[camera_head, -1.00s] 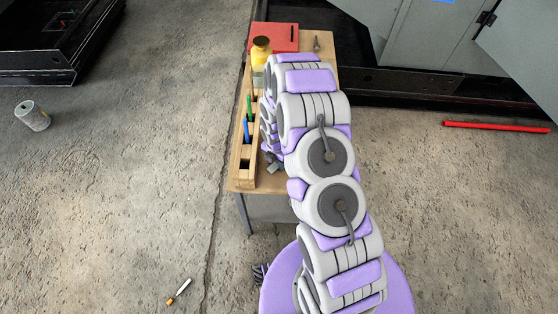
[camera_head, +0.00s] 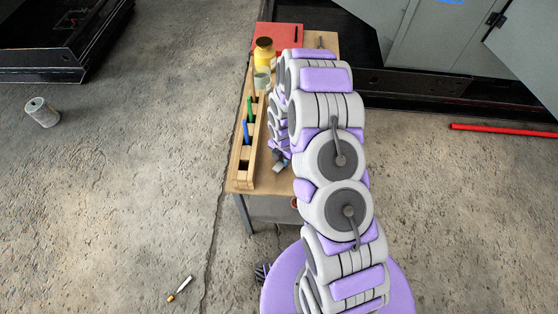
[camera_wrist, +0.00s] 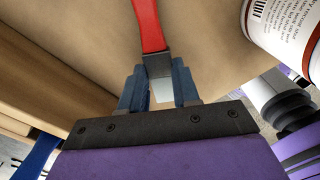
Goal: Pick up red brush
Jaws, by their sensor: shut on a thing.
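The red brush shows in the wrist view, with its red handle (camera_wrist: 149,28) running up and away from the jaws. Below the handle are a metal band and a pale flat end (camera_wrist: 162,92). My gripper (camera_wrist: 158,68) has its two blue-grey fingers on either side of the brush, shut on it near the metal band. In the head view my gripper (camera_head: 279,162) is small, over the wooden table (camera_head: 243,178) just right of the wooden rack. I cannot make out the brush there; my arm covers much of the table.
The wooden rack (camera_head: 248,179) holds a blue item (camera_head: 246,132) and a green item (camera_head: 250,108). A yellow jar (camera_head: 264,55), a grey cup (camera_head: 262,81) and a red box (camera_head: 287,36) stand behind. A white labelled can (camera_wrist: 285,32) is close right of my gripper.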

